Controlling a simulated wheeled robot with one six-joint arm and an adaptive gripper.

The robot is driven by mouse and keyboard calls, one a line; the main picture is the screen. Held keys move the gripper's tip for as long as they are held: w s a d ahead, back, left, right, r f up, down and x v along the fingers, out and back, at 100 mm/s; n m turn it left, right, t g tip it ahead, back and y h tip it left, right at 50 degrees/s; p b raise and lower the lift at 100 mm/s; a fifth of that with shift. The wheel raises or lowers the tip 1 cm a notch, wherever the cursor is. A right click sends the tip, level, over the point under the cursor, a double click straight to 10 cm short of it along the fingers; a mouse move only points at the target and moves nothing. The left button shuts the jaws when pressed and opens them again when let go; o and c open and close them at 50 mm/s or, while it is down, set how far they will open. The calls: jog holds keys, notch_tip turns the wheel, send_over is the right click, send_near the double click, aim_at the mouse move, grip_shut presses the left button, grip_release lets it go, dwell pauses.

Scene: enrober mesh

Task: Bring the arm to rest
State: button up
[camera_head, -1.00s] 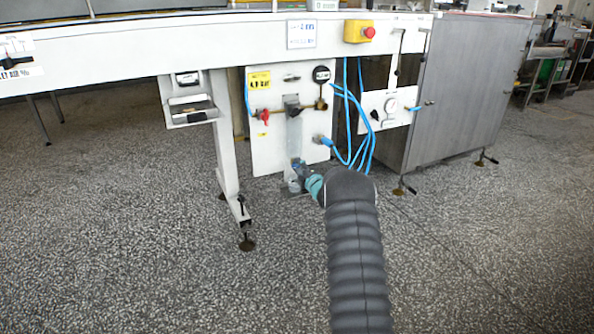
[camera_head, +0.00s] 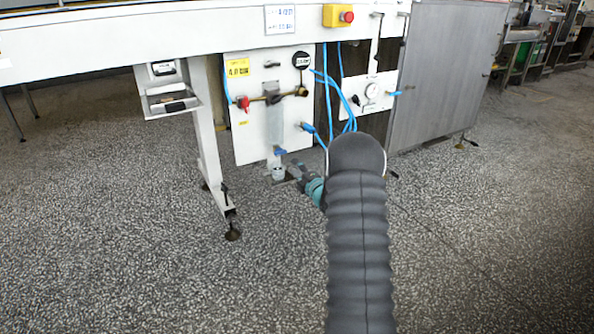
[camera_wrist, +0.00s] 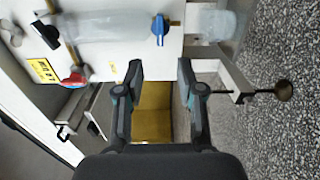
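My arm ends in my gripper (camera_head: 294,166), which hangs low in front of the white valve panel, just right of a clear cup (camera_head: 278,173). In the wrist view my gripper (camera_wrist: 161,80) has its two dark fingers spread with a gap between them. Nothing is held in that gap; a yellowish-brown surface (camera_wrist: 153,115) shows behind it. A clear bowl (camera_head: 275,126) with a blue drain knob (camera_head: 279,151) hangs on the panel above the cup. The wrist view shows the blue knob (camera_wrist: 159,30) and the cup (camera_wrist: 215,24) sideways, beyond the fingers.
The white panel (camera_head: 240,143) carries a red knob, a black gauge and blue hoses (camera_head: 347,108). A machine leg (camera_head: 208,150) stands left of the gripper, and a grey steel cabinet (camera_head: 445,75) to the right. The speckled floor (camera_head: 110,240) in front is open.

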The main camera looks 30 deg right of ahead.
dwell(0.5)
jog(key=s+d+f+m+g+h, duration=0.2)
jog(key=s+f+m+g, duration=0.15)
jog(key=f, duration=0.25)
jog(key=s+d+f+m+g+h, duration=0.1)
jog(key=s+f+m+g, duration=0.15)
jog(key=f+m, duration=0.3)
jog(key=s+a+r+m+g+p, duration=0.1)
jog(key=s+a+m+g, duration=0.1)
jog(key=s+m+g, duration=0.45)
jog(key=s+a+r+m+p, duration=0.1)
jog(key=s+a+r+p, duration=0.2)
jog(key=s+a+r, duration=0.6)
jog(key=s+a+r+m+y+p, duration=0.1)
jog(key=s+a+r+p, duration=0.2)
jog(key=s+a+r, duration=0.7)
jog(key=s+a+r+m+y+p, duration=0.1)
jog(key=s+a+r+p, duration=0.2)
jog(key=s+a+r, duration=0.7)
jog(key=s+r, duration=0.8)
jog(key=shift+r+p, duration=0.2)
jog(key=shift+p, duration=0.15)
